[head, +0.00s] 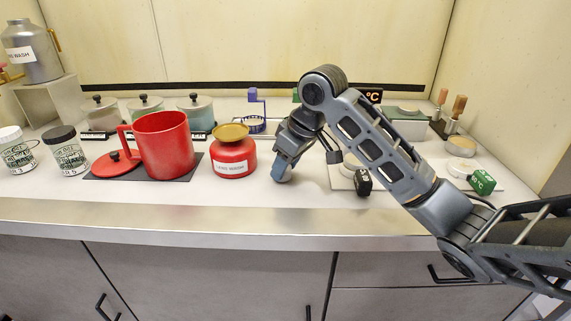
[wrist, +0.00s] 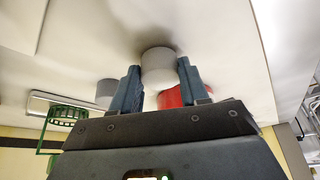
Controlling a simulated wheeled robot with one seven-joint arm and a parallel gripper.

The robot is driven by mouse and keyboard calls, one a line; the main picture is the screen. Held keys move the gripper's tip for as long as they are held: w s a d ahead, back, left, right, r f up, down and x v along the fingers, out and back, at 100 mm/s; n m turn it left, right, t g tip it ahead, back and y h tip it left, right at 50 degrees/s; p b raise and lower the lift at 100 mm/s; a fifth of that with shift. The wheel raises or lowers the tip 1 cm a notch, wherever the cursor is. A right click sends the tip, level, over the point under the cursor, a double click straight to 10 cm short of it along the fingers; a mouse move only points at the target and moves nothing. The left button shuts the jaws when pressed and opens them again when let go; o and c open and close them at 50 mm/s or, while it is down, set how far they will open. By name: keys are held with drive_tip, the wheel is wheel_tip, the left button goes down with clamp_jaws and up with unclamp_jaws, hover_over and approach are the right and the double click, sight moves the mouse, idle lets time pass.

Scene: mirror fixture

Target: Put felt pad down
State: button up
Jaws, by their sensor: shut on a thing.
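The felt pad looks to be the pale grey, round, thick piece (wrist: 158,62) between my fingertips in the wrist view. My gripper (wrist: 160,80) is shut on it, with one blue-grey finger on each side. A dark shadow lies on the white counter close by the pad, so it is at or just above the surface; I cannot tell whether it touches. In the head view my gripper (head: 283,172) points down low over the counter, right of the red jar (head: 232,158). The pad is mostly hidden there by the fingers.
A red mug (head: 165,148) and red lid (head: 115,165) are on a dark mat at left. A white board with round pieces and a black block (head: 363,182) lies right of my gripper. A green block (head: 482,182) is farther right. The counter's front strip is clear.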

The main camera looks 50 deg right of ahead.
drive_tip(key=shift+f, duration=0.1)
drive_tip(key=shift+f, duration=0.1)
drive_tip(key=o, duration=0.9)
drive_tip(key=shift+o, duration=0.2)
drive_tip(key=p+v, duration=0.1)
drive_tip(key=v, duration=1.1)
drive_tip(key=shift+r, duration=0.25)
drive_tip(key=shift+w+a, duration=0.1)
